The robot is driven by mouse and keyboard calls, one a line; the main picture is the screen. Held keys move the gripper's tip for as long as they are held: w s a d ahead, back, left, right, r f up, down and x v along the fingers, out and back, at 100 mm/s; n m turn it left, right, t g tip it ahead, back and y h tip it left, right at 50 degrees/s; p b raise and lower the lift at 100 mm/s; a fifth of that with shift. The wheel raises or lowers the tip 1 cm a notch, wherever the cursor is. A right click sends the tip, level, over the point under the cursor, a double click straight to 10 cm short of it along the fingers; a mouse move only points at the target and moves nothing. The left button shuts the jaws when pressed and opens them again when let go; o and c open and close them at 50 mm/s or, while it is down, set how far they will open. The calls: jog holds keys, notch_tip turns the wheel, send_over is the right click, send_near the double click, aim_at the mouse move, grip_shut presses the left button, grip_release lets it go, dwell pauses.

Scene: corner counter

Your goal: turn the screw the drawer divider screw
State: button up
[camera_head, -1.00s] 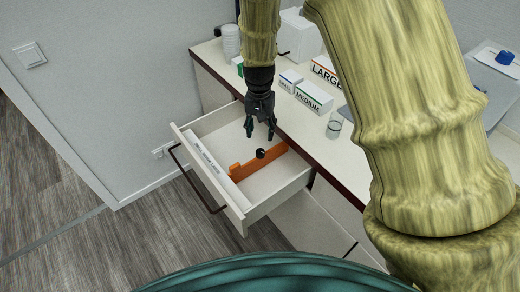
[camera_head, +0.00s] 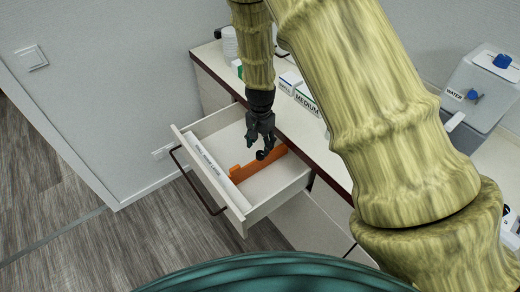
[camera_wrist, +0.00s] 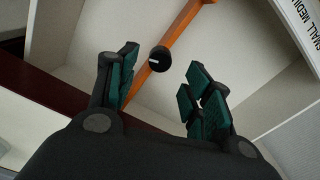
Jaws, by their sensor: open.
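The drawer divider (camera_head: 243,172) is an orange strip standing across the inside of the open white drawer (camera_head: 248,217). Its screw is a black round knob with a white mark, clear in the wrist view (camera_wrist: 160,59) on the orange divider (camera_wrist: 180,24). In the head view the knob (camera_head: 261,155) is small and close to my fingertips. My gripper (camera_head: 261,149) points down over the drawer. In the wrist view my gripper (camera_wrist: 158,88) is open, with teal pads left and right and the knob beyond the gap between them. I cannot tell whether a finger touches the knob.
The counter (camera_head: 318,150) with its dark edge lies to the right of the drawer. On it stand a MEDIUM box (camera_head: 307,97) and, farther right, a WATER container (camera_head: 478,88). The drawer's label strip (camera_wrist: 297,22) shows in the wrist view.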

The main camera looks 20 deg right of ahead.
aim_at(260, 153)
jog(key=shift+f+p, duration=0.45)
jog(key=shift+f, duration=1.8)
jog(key=c, duration=1)
jog(key=shift+c, duration=0.2)
